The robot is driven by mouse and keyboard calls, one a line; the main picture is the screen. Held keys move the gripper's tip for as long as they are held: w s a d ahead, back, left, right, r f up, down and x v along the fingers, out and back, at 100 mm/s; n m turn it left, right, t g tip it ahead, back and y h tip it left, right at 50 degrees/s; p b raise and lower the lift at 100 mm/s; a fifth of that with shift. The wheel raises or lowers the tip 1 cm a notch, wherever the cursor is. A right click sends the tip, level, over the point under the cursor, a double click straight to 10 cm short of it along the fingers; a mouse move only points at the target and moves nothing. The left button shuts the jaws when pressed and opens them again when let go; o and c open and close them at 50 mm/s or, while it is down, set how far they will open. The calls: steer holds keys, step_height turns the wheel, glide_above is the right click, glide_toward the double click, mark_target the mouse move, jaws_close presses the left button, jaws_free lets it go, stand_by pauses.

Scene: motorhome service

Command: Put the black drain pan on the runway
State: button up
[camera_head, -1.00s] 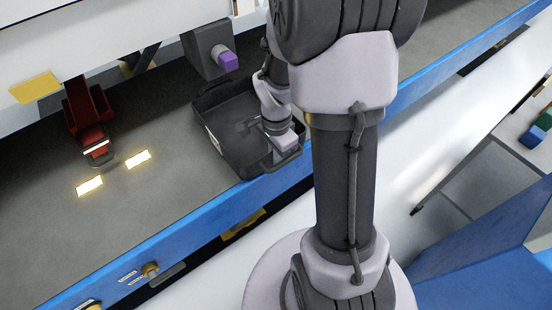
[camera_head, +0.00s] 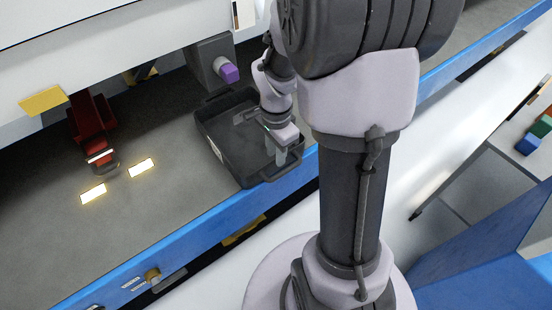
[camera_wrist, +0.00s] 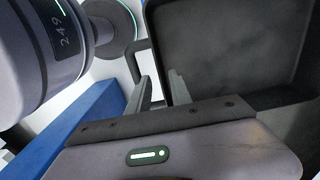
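The black drain pan (camera_head: 225,147) is an open, dark tray resting on the grey runway surface (camera_head: 150,225), against its blue edge and below the purple-capped outlet. Its dark interior and a handle loop also show in the wrist view (camera_wrist: 225,45). My gripper (camera_head: 284,157) is at the pan's right side, with its fingers low by the wall. In the wrist view the two grey fingers of my gripper (camera_wrist: 163,82) stand apart, near the pan's rim and handle. Whether they touch the pan is hard to see.
A grey outlet with a purple cap (camera_head: 229,72) hangs behind the pan. A red device (camera_head: 95,135) and two bright light patches (camera_head: 142,168) lie to the left. The blue edge (camera_head: 200,225) runs along the front. Coloured blocks (camera_head: 535,138) sit far right.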

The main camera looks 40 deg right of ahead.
steer(key=r, duration=0.2)
steer(key=r+p, duration=0.1)
steer(key=r, duration=0.4)
steer(key=shift+a, duration=0.3)
steer(key=s+a+r+n+t+y, duration=0.1)
steer(key=s+a+r+n+t, duration=0.2)
steer(key=s+a+r+n, duration=0.2)
steer(key=s+a+r+n+t+y, duration=0.1)
steer(key=s+a+r+n+t, duration=0.1)
steer(key=s+a+r+n, duration=0.3)
steer(key=a+r+n, duration=0.3)
steer(key=a, duration=0.3)
steer(key=shift+s+r+t, duration=0.3)
steer(key=shift+s+t, duration=0.05)
steer(key=shift+t, duration=0.05)
steer(key=shift+f+b, duration=2.45)
steer(key=shift+f, duration=0.2)
